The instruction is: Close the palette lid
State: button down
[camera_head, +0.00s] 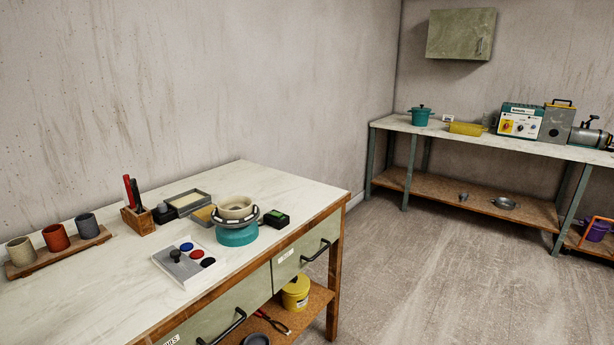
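The palette (163,255) lies flat near the front edge of the workbench, left of the turquoise turntable. It is a pale, shallow tray with blue, red and black paint spots showing on its right part. A grey lid panel (184,269) with a dark knob (175,255) appears to cover its left part, leaving the paint spots uncovered. How the lid is joined to the palette is too small to tell. My gripper is not in view.
Several cups stand on a wooden board (60,256) at left. Floor (430,270) to the right is clear.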

aim_at(179, 264)
jog(key=i+j, duration=0.2)
jog(key=j, duration=0.2)
jog(key=i+j, duration=0.2)
jog(key=j, duration=0.2)
jog(key=i+j, duration=0.2)
jog(key=j, duration=0.2)
jog(key=i+j, duration=0.15)
jog(key=j, duration=0.25)
